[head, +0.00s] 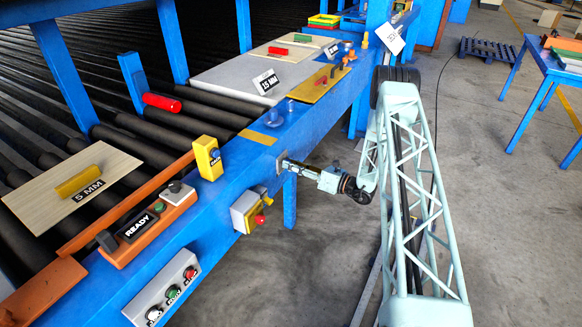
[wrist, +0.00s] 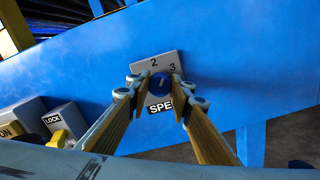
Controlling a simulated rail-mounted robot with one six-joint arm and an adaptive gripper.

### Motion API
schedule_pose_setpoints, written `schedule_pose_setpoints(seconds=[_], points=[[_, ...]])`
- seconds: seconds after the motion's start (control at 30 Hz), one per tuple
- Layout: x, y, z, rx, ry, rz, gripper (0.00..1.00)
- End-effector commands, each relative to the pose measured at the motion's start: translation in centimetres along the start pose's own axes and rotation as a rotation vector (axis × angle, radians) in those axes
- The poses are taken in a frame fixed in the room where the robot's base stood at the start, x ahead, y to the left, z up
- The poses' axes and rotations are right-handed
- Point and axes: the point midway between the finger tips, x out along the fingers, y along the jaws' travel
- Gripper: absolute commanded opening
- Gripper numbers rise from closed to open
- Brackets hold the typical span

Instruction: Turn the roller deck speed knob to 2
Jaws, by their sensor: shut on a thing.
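The speed knob (wrist: 162,85) is a small round blue knob on a grey plate (wrist: 148,66) fixed to the blue side of the roller deck. The plate shows the numbers 2 and 3 and part of a label reading "SPE"; the rest is hidden by my fingers. A pale mark shows on the knob's face, but I cannot tell exactly which number it points to. My gripper (wrist: 161,88) has one finger on each side of the knob and is shut on it. In the head view my gripper (head: 287,164) reaches the deck's side from the right, hiding the knob.
A grey button box (head: 165,290) hangs further left on the deck's side.

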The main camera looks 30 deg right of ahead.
Motion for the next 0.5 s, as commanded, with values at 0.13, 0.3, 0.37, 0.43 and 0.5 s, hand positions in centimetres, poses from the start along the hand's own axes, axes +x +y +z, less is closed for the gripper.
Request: schedule_pose_setpoints(seconds=[0.13, 0.3, 0.37, 0.43, 0.5], points=[[-0.01, -0.03, -0.11, -0.111, 0.000, 0.000, 0.09], [-0.01, -0.01, -0.15, -0.243, 0.000, 0.000, 0.09], [-0.02, 0.00, -0.17, -0.289, 0.000, 0.000, 0.09], [-0.02, 0.02, -0.18, -0.343, 0.000, 0.000, 0.09], [-0.02, 0.04, -0.18, -0.393, 0.000, 0.000, 0.09]])
